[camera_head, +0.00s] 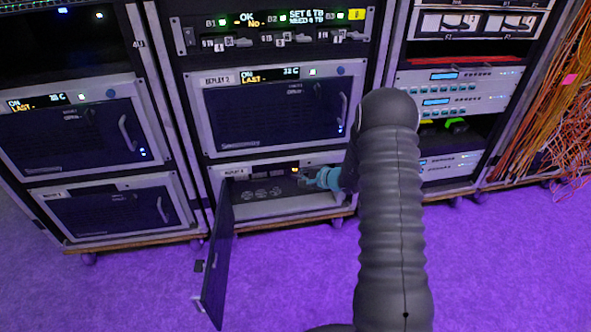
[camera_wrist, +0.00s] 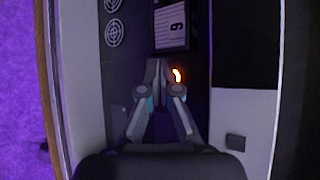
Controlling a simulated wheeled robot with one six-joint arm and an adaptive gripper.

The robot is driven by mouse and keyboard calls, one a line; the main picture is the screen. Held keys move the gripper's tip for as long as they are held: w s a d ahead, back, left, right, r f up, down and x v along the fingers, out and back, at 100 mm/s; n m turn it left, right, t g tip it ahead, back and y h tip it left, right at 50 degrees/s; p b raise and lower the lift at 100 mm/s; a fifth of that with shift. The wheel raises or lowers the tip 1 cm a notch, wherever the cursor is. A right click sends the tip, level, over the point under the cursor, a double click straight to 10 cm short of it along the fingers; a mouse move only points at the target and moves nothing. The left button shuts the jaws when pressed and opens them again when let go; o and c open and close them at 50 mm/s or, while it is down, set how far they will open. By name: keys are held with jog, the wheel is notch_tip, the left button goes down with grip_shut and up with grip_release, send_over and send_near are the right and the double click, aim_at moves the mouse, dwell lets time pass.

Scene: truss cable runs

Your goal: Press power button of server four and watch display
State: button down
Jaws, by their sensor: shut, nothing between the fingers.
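The bottom unit of the middle rack (camera_head: 285,205) has its front door (camera_head: 218,255) swung open and down to the left. Its small label (camera_head: 235,172) seems to end in 4 but is hard to read. My gripper (camera_head: 304,180) is shut and empty, at the right part of the open front panel. A small orange light (camera_head: 295,169) glows beside the fingertips. In the wrist view, the shut fingertips (camera_wrist: 155,66) are just left of this glowing orange light (camera_wrist: 177,75); I cannot tell if they touch the panel. Small dark panel windows (camera_head: 268,170) show no readable text.
Above stands a closed unit (camera_head: 270,120) with a lit display. The left rack has similar closed units (camera_head: 75,130). A rack with teal-buttoned units (camera_head: 455,90) and orange cables (camera_head: 560,100) are at the right. The purple floor (camera_head: 290,280) in front is clear except for the open door.

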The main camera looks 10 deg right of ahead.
jog(key=shift+w+a+r+b, duration=0.15)
jog(key=shift+w+r+b, duration=0.15)
jog(key=shift+w+r, duration=0.45)
dwell(0.3)
jog(key=shift+f+b, duration=0.25)
jog(key=shift+b, duration=0.4)
jog(key=shift+s, duration=0.15)
jog(key=s+b, duration=0.2)
jog(key=s, duration=0.3)
jog(key=shift+d+f+b, duration=0.2)
jog(key=shift+f+b, duration=0.15)
jog(key=shift+b, duration=0.05)
dwell(0.6)
